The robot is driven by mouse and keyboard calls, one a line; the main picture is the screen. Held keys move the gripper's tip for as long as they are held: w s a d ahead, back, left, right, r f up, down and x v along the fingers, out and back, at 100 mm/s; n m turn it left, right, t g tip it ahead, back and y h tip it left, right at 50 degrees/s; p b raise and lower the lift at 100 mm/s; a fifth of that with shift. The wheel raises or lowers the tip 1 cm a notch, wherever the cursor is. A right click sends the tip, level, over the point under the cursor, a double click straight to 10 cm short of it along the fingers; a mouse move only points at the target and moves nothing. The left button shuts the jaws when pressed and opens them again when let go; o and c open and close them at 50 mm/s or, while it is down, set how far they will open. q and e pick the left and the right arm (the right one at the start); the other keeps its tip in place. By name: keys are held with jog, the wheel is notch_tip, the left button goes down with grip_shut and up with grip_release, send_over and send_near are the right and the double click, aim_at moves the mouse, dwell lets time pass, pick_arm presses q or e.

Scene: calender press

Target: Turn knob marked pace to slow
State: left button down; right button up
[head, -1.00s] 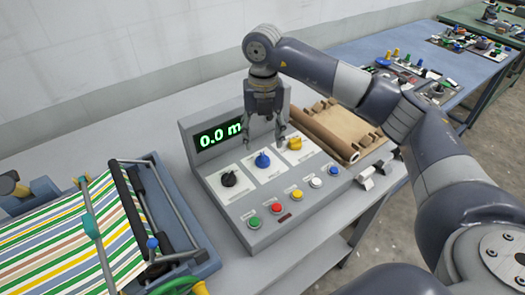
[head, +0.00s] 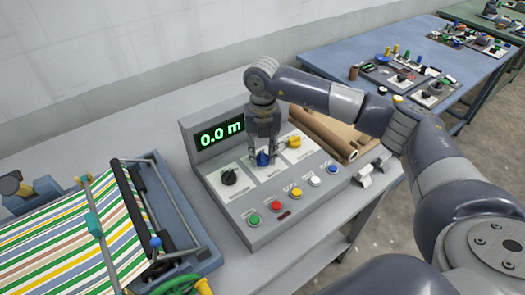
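The grey control panel (head: 228,189) has a black knob (head: 229,177), a blue knob (head: 263,159) and a yellow knob (head: 294,141) in a row, each on a white plate. The plate lettering is too small to read, so I cannot tell which knob is marked pace. My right gripper (head: 265,157) points down at the blue knob, with its fingers on either side of it. I cannot tell whether the fingers touch the knob. The gripper hides part of the knob and its plate. My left gripper is not in view.
The panel's display (head: 219,134) reads 0.0 m. Below the knobs is a row of coloured buttons, with a green button (head: 254,219) at its left end. A striped-fabric machine (head: 75,235) stands left. Brown rolls (head: 322,131) lie behind the panel, right of my gripper.

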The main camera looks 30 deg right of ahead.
jog(key=shift+o, duration=0.2)
jog(key=n+b, duration=0.2)
jog(key=shift+f+n, duration=0.15)
jog(key=shift+n, duration=0.15)
jog(key=n+b, duration=0.3)
jog(key=shift+n, duration=0.4)
jog(key=n+b, duration=0.2)
jog(key=n, duration=0.1)
jog(key=shift+r+n+b, duration=0.2)
jog(key=shift+n+b, duration=0.3)
jog(key=shift+n, duration=0.7)
jog(key=o, duration=1.1)
